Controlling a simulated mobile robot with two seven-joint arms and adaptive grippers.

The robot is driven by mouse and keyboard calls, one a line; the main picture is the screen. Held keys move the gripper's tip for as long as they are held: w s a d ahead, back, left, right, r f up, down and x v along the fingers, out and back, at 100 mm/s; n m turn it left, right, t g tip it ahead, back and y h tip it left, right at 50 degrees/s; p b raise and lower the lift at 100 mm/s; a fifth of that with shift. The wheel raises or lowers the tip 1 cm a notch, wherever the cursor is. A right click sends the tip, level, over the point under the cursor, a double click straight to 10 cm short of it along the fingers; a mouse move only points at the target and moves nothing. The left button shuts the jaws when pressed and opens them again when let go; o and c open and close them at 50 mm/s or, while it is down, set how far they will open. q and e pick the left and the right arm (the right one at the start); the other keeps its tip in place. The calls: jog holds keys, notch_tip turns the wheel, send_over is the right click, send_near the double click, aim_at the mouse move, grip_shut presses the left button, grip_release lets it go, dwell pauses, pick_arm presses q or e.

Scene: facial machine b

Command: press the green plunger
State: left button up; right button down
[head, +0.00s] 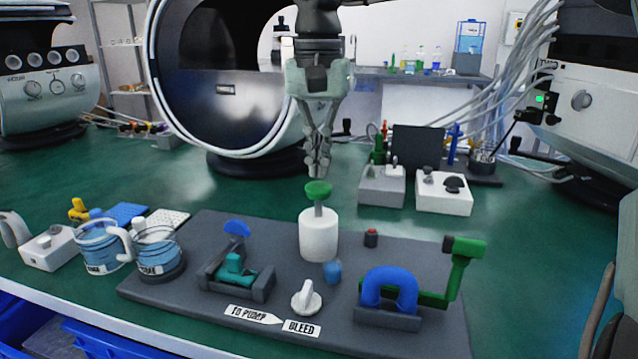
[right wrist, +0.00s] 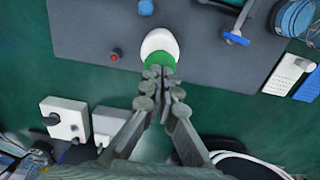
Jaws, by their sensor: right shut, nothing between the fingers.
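The green plunger (head: 318,190) stands up out of a white cylinder (head: 318,235) on the grey board, its round green cap on top. My right gripper (head: 318,170) is shut and empty, pointing down with its fingertips just above the cap. I cannot tell whether they touch it. In the right wrist view, the shut fingertips (right wrist: 161,75) overlap the edge of the green cap (right wrist: 159,60) and hide part of it. The white cylinder (right wrist: 160,42) shows beyond them. My left gripper is not in view.
The grey board (head: 190,290) also bears a blue-arched clamp (head: 392,283) with a green handle, a teal clamp (head: 236,268), a white knob (head: 305,297) and a red button (head: 371,237). Jars of blue liquid (head: 100,247) stand left. White boxes (head: 443,195) stand behind right.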

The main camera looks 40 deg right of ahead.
aim_at(319, 185)
jog(key=shift+f+b, duration=1.15)
jog(key=shift+f, duration=1)
jog(key=shift+r, duration=0.2)
notch_tip(319, 185, up, 5)
jog(key=p, duration=0.4)
jog(key=shift+f, duration=0.2)
jog(key=shift+r+p, duration=0.45)
jog(key=shift+r, duration=1.7)
